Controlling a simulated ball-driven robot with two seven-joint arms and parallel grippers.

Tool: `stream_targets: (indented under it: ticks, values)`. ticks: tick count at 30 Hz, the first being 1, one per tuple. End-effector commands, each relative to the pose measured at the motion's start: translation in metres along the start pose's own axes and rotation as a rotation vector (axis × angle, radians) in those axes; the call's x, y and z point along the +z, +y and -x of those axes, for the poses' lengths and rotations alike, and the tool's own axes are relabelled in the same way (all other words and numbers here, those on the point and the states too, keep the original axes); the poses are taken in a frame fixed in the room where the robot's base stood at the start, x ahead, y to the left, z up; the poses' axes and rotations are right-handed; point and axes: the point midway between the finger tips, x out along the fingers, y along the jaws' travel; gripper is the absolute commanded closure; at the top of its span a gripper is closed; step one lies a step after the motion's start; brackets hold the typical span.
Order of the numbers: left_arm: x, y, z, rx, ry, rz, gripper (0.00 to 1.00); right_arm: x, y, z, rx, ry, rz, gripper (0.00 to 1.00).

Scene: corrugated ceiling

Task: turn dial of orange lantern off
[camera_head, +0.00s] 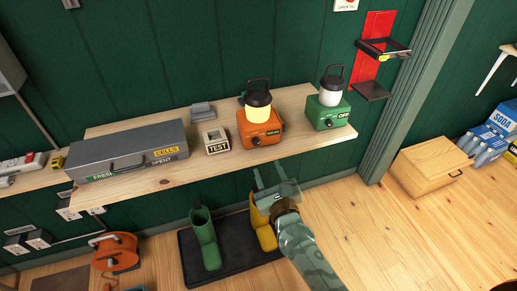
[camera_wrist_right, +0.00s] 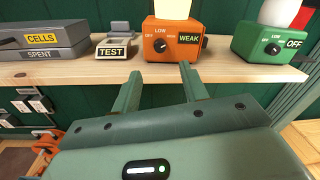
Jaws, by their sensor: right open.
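The orange lantern (camera_head: 262,134) stands on the wooden shelf, its globe glowing yellow under a black cap and handle. In the right wrist view the orange lantern (camera_wrist_right: 174,27) shows a black dial (camera_wrist_right: 159,45) on its front, with OFF and LOW marks around it and a WEAK label at right. I cannot tell clearly which mark the dial points at. My right gripper (camera_head: 269,172) is open and empty, in front of and below the shelf edge. In the wrist view its fingers (camera_wrist_right: 159,73) point at the lantern, apart from the dial. My left gripper is out of view.
A green lantern (camera_head: 327,115) labelled OFF stands to the right on the shelf (camera_head: 180,178). A TEST block (camera_head: 215,141) and a grey CELLS/SPENT case (camera_head: 130,150) are to the left. Boots (camera_head: 205,240) stand on a dark tray below. The shelf's front edge lies before my fingers.

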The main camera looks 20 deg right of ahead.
Motion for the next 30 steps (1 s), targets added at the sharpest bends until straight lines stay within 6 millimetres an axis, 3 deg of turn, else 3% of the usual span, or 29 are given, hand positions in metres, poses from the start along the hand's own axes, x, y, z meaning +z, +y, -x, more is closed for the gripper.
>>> stream_targets:
  ticks: [6, 12, 24, 25, 29, 30]
  values:
    - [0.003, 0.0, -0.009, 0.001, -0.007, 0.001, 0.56, -0.002, 0.001, -0.055, 0.0, 0.0, 0.001, 0.56]
    - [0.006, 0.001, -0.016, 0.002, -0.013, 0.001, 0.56, -0.003, 0.001, -0.086, 0.001, 0.002, 0.001, 0.56]
    - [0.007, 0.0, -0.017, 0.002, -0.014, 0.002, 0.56, -0.001, 0.0, -0.097, 0.001, 0.002, 0.002, 0.56]
    - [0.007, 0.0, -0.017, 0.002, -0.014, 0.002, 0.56, -0.001, 0.0, -0.097, 0.001, 0.002, 0.002, 0.59]
    - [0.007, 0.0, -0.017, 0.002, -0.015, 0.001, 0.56, -0.001, 0.0, -0.097, 0.001, 0.002, 0.002, 0.95]
    - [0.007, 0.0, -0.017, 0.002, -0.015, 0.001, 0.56, -0.001, 0.0, -0.097, 0.001, 0.001, 0.002, 1.0]
